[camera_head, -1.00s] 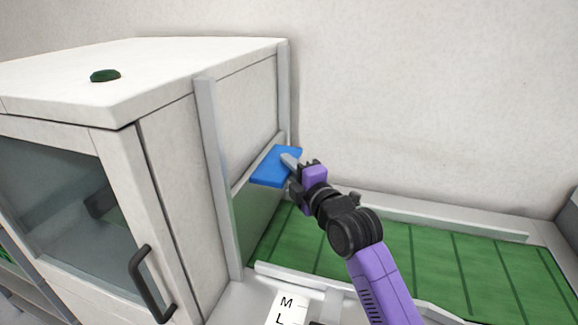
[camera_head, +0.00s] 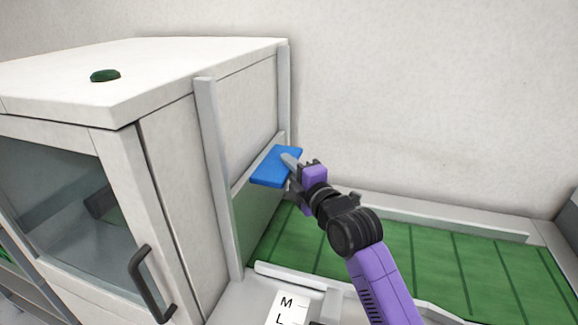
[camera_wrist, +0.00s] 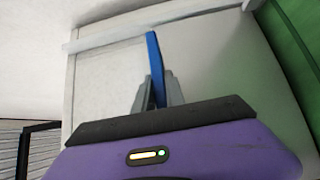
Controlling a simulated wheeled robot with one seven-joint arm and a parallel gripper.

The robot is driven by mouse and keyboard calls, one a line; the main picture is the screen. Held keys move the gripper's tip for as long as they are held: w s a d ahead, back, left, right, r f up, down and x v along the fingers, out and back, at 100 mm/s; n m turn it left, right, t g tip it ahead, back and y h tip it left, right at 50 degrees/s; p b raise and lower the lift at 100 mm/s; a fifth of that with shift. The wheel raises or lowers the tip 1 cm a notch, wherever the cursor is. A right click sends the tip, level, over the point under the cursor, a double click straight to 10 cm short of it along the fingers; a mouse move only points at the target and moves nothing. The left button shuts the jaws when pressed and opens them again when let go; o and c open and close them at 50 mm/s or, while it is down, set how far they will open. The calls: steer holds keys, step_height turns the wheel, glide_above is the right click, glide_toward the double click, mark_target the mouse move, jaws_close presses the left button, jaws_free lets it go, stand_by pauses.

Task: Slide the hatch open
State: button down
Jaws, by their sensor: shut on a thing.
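The hatch (camera_head: 256,218) is a pale panel with a greenish tint in the right side of the white cabinet, between two upright grey rails. A flat blue handle plate (camera_head: 268,172) sticks out from its top edge. My gripper (camera_head: 290,162) is shut on the right part of this plate. In the wrist view the plate (camera_wrist: 154,50) shows edge-on as a thin blue strip between the two grey fingers of my gripper (camera_wrist: 158,88). The hatch's lower edge meets the green belt area. Part of the plate is hidden by my fingers.
The white cabinet (camera_head: 165,75) has a glass door with a dark bar handle (camera_head: 152,284) and a green knob-like thing (camera_head: 105,76) on top. A green slatted belt (camera_head: 440,260) runs right from the hatch. A label reading M and L (camera_head: 285,308) lies in front. A wall stands behind.

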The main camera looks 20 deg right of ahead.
step_height(320, 180, up, 17)
steer(key=p, duration=0.6)
steer(key=shift+f, duration=0.1)
steer(key=c, duration=1.4)
jaws_free()
steer(key=s, duration=0.2)
steer(key=s+d+b, duration=0.1)
steer(key=s, duration=0.2)
steer(key=s+b, duration=0.1)
steer(key=s, duration=0.1)
steer(key=shift+s+d+f, duration=0.1)
steer(key=shift+s+d, duration=0.05)
steer(key=shift+s, duration=0.25)
